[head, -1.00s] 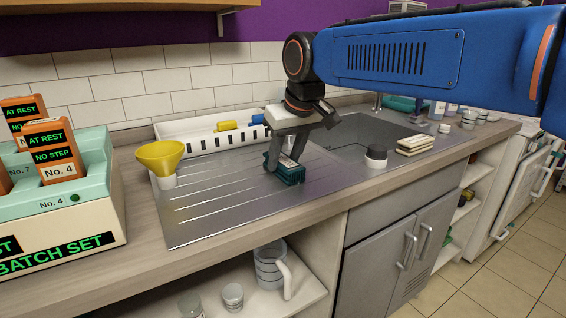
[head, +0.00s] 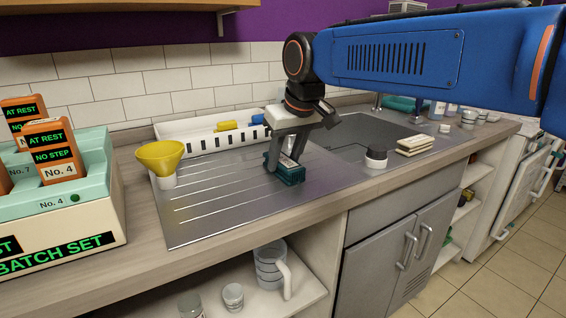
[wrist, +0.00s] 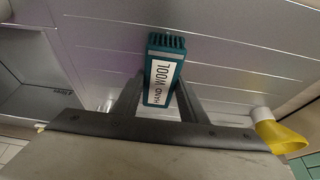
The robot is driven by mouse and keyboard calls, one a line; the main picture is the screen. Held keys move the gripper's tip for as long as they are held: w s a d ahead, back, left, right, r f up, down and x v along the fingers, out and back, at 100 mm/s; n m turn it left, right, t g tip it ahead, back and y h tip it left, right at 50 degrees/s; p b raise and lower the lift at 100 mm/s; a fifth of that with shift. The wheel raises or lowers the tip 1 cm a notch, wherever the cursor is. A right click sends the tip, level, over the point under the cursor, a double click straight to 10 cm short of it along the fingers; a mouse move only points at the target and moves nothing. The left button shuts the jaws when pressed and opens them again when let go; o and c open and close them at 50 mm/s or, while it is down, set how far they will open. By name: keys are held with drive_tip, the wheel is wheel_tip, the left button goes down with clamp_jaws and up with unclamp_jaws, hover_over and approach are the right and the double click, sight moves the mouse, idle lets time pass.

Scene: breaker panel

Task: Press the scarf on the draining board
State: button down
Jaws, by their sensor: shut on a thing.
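Contact with the board cannot be told for certain. My gripper (head: 283,163) points down and is shut on the block. In the wrist view the block (wrist: 165,68) sits between my fingers (wrist: 160,90), its ridged end pointing away over the draining board (wrist: 235,65).
A yellow funnel (head: 160,156) stands at the board's left edge. A white slotted tray (head: 190,148) lies behind. The sink (head: 360,130), a dark-topped jar (head: 376,157) and a pale stack (head: 414,145) are to the right. A batch-set box (head: 75,218) with orange tags stands left.

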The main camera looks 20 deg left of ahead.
sight(285, 161)
drive_tip(key=shift+f, duration=0.2)
drive_tip(key=shift+r, duration=3.15)
